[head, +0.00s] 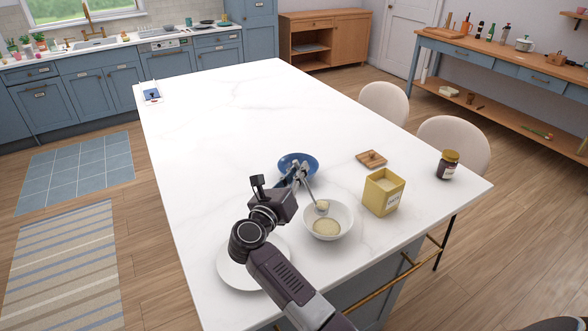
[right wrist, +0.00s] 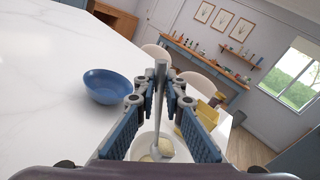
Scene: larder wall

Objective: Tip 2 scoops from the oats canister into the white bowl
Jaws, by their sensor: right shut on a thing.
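My right gripper (head: 303,174) is shut on the handle of a metal scoop (head: 310,193). The handle also shows between the fingers in the right wrist view (right wrist: 160,80). The scoop's head (head: 322,205) holds pale oats and hangs over the far side of the white bowl (head: 346,232). Pale oats lie in the bottom of the bowl. My left gripper is not in view.
A blue bowl (head: 292,158) stands behind my right gripper. A white plate (head: 232,272) lies under my right arm. A wooden lid (head: 371,158) and a dark jar (head: 447,165) are at the right.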

